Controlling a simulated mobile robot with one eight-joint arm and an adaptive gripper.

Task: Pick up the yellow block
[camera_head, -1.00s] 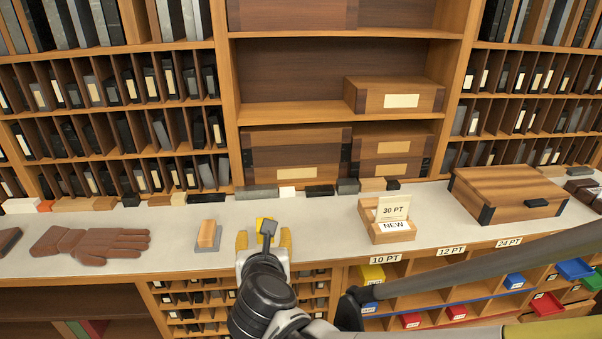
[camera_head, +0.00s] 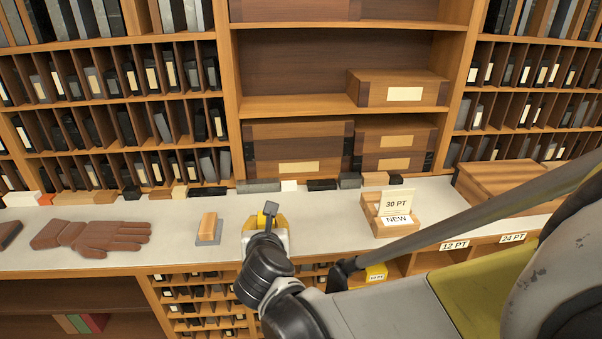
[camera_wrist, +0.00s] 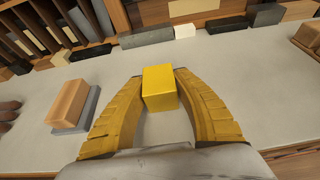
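The yellow block (camera_wrist: 160,86) stands on the pale counter (camera_wrist: 235,70), between the two yellow fingers of my gripper (camera_wrist: 160,92) in the wrist view. The fingertips close in against its left and right sides, with no clear gap at the tips. A patch of counter shows between the fingers on the near side of the block. In the head view my gripper (camera_head: 266,222) is low over the counter, and its wrist and fingers mostly hide the block. I cannot see the block lifted off the counter.
A wooden block on a grey base (camera_head: 208,230) stands just left of my gripper. Brown gloves (camera_head: 95,238) lie farther left. A "30 PT" card holder (camera_head: 393,218) stands to the right. Small blocks line the back below the shelves (camera_head: 345,105). A wooden box (camera_head: 500,185) is farther right.

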